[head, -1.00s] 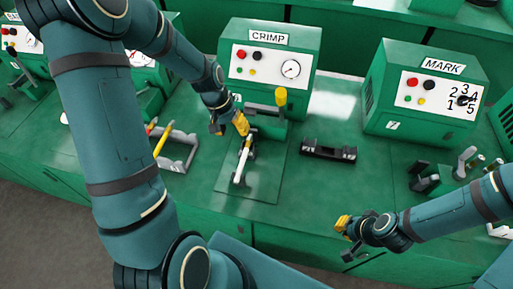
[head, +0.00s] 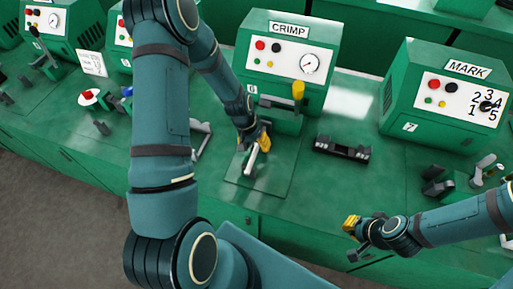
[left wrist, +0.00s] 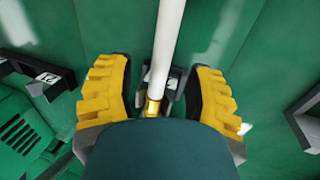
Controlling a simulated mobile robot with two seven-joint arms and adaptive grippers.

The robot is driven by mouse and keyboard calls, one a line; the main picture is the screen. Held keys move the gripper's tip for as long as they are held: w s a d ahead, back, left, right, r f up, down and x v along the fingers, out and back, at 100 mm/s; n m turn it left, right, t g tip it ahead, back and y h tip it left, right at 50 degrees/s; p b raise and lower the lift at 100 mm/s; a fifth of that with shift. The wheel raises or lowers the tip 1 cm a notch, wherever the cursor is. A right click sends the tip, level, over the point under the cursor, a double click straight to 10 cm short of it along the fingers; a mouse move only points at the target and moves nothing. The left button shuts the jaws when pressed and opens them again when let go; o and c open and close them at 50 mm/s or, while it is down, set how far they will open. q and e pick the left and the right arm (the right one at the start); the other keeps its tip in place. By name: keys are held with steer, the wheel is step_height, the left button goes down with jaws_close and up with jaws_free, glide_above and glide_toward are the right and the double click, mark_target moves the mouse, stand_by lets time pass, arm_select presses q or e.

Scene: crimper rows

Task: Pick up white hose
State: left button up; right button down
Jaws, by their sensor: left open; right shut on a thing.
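The white hose (left wrist: 169,40) shows in the left wrist view as a straight white tube with a brass-coloured end. It runs from the top edge to between the yellow fingers of my left gripper (left wrist: 157,97), which are open with a gap on each side. In the head view the hose (head: 251,158) is a short pale piece at the crimp station, partly hidden by my left gripper (head: 254,140). My right gripper (head: 351,224) is shut near the bench's front edge, away from the hose. What it holds is too small to make out.
The CRIMP machine (head: 286,58) with a yellow-knobbed lever (head: 298,92) stands just behind my left gripper. The bench between the holder and my right gripper is clear.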

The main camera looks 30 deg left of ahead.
arm_select(q)
steer(key=shift+d+f, duration=0.15)
steer(key=shift+f, duration=0.25)
jaws_close()
steer(key=shift+r, duration=0.15)
